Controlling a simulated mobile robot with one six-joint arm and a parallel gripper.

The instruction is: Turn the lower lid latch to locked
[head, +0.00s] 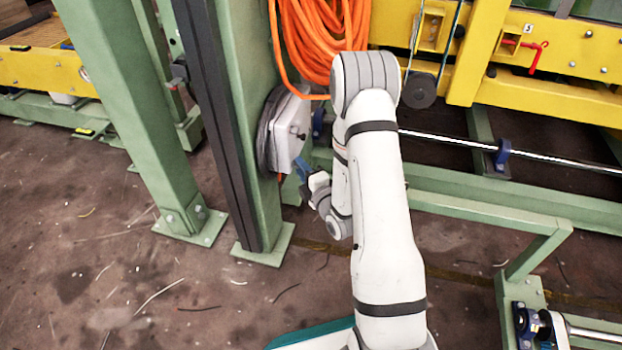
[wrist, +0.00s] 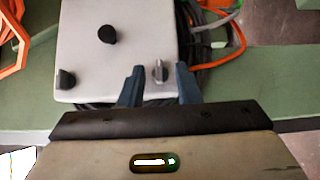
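The pale grey box lid (head: 290,128) is on the green post, with a dark round rim behind it. In the wrist view the lid (wrist: 110,70) has a black round knob (wrist: 107,34) and a dark latch (wrist: 66,79) near its left corner. A lighter grey latch (wrist: 159,74) sits near its right corner. My gripper (wrist: 160,67) is open, with one blue-grey finger on each side of this lighter latch and a gap on both sides. In the head view my gripper (head: 303,170) is at the lid's lower edge. I cannot tell whether it touches the lid.
Coiled orange cable (head: 318,35) hangs above the box, and loose cables (wrist: 222,40) run beside the lid. Green posts (head: 135,110) stand to the left. Yellow rails (head: 550,95) and a steel shaft (head: 570,163) lie to the right. The floor (head: 100,270) in front is mostly clear.

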